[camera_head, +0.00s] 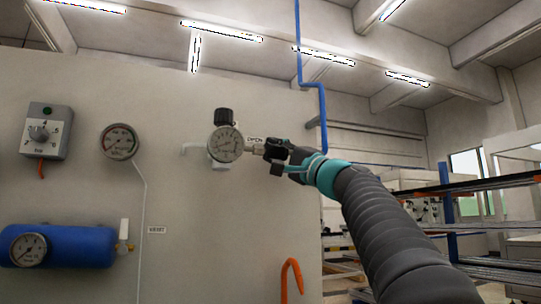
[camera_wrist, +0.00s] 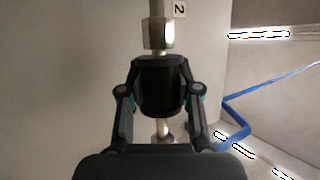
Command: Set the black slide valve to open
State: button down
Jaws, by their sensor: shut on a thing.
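The black slide valve (camera_wrist: 160,90) is a dark sleeve on a metal pipe, between the fingers in the wrist view. My gripper (camera_wrist: 159,74) is shut on it, with one finger on each side.
A black-knobbed regulator (camera_head: 224,116) tops the gauge. On the panel to the left are a dial box (camera_head: 46,131), another gauge (camera_head: 119,142) and a blue tank (camera_head: 75,247). An orange hook (camera_head: 291,279) is below. A blue pipe (camera_head: 322,110) and shelving (camera_head: 490,186) stand right.

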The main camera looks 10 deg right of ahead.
jog(key=c, duration=0.8)
grip_release()
jog(key=shift+a, duration=0.25)
jog(key=shift+s+a, duration=0.1)
jog(key=shift+d, duration=0.2)
jog(key=shift+s+d+f, duration=0.25)
jog(key=shift+s, duration=0.05)
jog(key=v, duration=1.1)
jog(key=shift+s+a, duration=0.1)
jog(key=shift+a, duration=0.05)
